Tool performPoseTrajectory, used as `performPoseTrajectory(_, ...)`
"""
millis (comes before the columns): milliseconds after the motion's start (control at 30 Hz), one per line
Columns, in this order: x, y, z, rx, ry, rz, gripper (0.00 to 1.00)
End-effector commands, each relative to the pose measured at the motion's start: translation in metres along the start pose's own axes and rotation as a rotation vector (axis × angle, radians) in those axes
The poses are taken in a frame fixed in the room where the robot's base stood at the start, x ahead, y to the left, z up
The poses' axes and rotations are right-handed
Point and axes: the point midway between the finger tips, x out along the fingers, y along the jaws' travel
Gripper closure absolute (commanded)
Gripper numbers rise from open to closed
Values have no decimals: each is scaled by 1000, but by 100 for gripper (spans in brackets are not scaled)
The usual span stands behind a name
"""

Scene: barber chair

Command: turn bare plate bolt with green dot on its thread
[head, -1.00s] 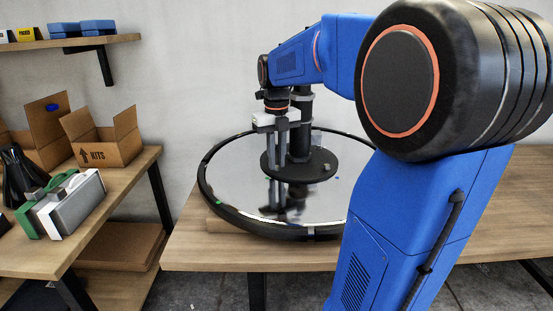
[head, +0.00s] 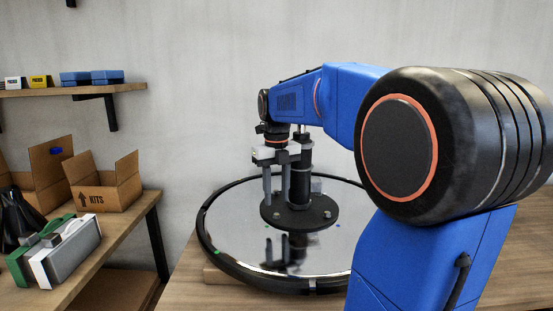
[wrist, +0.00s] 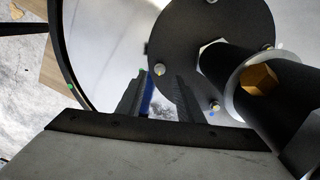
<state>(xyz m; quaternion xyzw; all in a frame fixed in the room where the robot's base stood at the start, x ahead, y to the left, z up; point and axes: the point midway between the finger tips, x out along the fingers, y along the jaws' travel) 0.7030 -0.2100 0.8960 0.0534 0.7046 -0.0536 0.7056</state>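The black round plate (head: 270,216) lies on the mirror-like disc (head: 235,235), with a dark column (head: 300,187) rising from it. Grey bolts show on it, one at front left (head: 277,213) and one at front right (head: 327,214). The wrist view shows several bolts around the plate's edge, including a left one (wrist: 160,69) and a lower one (wrist: 216,105). I cannot make out a green dot on any thread. My gripper (head: 275,196) points down beside the column, above the plate's left part. Its fingers look apart and empty.
A green dot (wrist: 71,87) is on the disc near its black rim, and a blue dot (wrist: 211,114) lies near the plate. The wooden bench (head: 190,268) holds the disc. At left, another bench carries an open KITS box (head: 105,185) and a grey-and-green case (head: 70,250).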

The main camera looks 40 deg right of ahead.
Motion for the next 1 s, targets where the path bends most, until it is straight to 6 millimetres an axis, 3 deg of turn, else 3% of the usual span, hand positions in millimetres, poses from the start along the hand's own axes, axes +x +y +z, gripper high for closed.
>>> performPoseTrajectory(300,-65,0,1,0,-3,0,66)
performPoseTrajectory(600,-115,0,1,0,-2,0,66)
performPoseTrajectory(800,-130,0,1,0,-2,0,66)
performPoseTrajectory(1000,-132,0,0,0,0,0,66)
